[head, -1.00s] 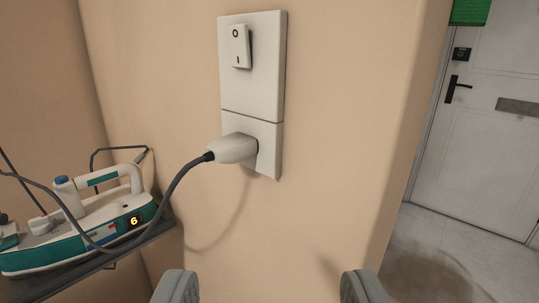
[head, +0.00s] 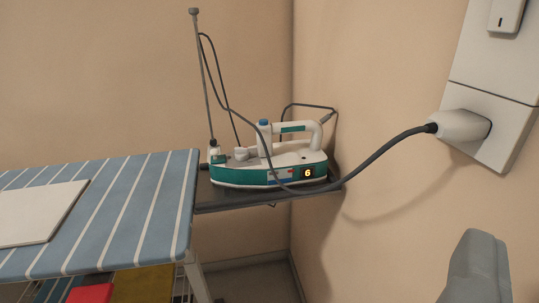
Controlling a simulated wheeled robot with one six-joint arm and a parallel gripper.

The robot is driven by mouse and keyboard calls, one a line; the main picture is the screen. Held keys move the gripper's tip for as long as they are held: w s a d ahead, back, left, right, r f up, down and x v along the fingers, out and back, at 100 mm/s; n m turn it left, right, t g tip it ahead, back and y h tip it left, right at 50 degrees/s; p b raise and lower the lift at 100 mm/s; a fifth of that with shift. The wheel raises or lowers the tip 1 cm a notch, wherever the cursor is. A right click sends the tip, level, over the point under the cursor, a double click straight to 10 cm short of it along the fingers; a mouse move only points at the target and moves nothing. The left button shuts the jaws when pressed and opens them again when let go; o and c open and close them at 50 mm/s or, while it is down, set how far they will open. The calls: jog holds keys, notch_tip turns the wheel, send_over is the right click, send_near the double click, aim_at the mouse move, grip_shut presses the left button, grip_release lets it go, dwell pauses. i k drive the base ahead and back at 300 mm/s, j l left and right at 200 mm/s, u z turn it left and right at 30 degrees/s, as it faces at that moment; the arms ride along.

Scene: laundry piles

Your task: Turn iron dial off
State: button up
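The white and teal iron (head: 245,175) rests on a dark shelf at the end of the ironing board. A small white knob (head: 241,154), which looks like its dial, stands on top of its left part. A lit panel (head: 307,173) on its right side reads 6. The iron's white plug (head: 462,127) sits in the wall socket. One grey finger of my gripper (head: 478,266) shows at the lower right, well apart from the iron. Bare wall shows on both sides of it, and the other finger is out of view.
A striped blue ironing board (head: 140,215) fills the lower left, with a white flat piece (head: 38,215) on it. A dark cord (head: 375,158) loops from the plug to the iron. A thin upright rod (head: 202,75) stands behind. Colored cloths lie below the board.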

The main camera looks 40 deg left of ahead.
aim_at(241, 154)
jog(key=j+u, duration=0.15)
jog(key=j, duration=1.55)
